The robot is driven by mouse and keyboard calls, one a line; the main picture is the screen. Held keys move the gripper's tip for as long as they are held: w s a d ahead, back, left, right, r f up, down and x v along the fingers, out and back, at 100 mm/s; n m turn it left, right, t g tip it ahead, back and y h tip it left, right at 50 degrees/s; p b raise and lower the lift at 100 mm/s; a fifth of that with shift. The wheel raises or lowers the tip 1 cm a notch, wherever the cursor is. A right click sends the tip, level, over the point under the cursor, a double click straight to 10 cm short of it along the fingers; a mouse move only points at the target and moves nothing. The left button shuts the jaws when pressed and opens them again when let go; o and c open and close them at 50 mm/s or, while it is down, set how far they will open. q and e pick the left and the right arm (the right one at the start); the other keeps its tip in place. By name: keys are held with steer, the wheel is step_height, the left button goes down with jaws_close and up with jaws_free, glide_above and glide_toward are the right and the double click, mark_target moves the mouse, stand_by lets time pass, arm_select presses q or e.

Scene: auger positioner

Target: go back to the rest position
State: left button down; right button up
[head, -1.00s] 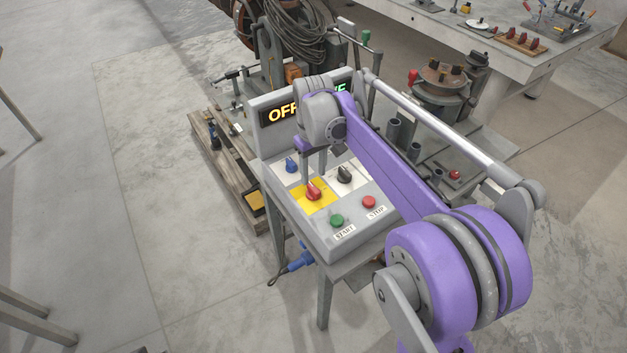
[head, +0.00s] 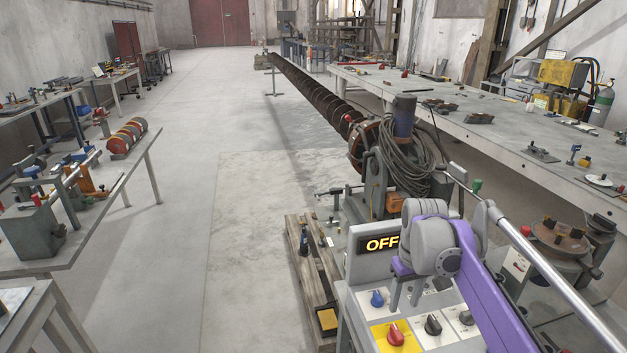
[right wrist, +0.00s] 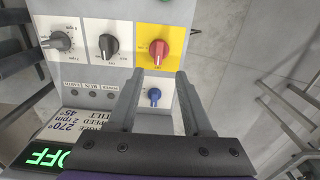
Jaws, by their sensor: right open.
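My right gripper (head: 404,299) is above the grey control box, its jaws apart with nothing between them. The red knob (head: 395,334) on its yellow square shows just below the fingertips in the head view. In the right wrist view my right gripper (right wrist: 159,78) has the red knob (right wrist: 159,50) beyond its fingertips and the blue knob (right wrist: 154,95) seen in the gap between its fingers. No contact with either knob shows. My right arm hides part of the box and its display. My left gripper is not in view.
The control box's display (head: 381,244) reads OFF. Black knobs (head: 433,325) sit right of the red one. A machine with coiled cable (head: 408,165) and a long auger (head: 312,92) stand behind. Workbenches line both sides.

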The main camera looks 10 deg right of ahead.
steer(key=s+a+f+t, duration=0.1)
steer(key=s+a+f, duration=0.2)
steer(key=s, duration=0.4)
steer(key=s+a+f+t, duration=0.2)
steer(key=s+a+f, duration=0.1)
steer(key=s, duration=0.4)
steer(key=s+a+f+m+t, duration=0.1)
steer(key=s+a+f+t, duration=0.1)
steer(key=s+a+f, duration=0.2)
steer(key=s+f, duration=0.1)
steer(key=s, duration=0.2)
steer(key=shift+f+p, duration=0.15)
steer(key=shift+p, duration=0.15)
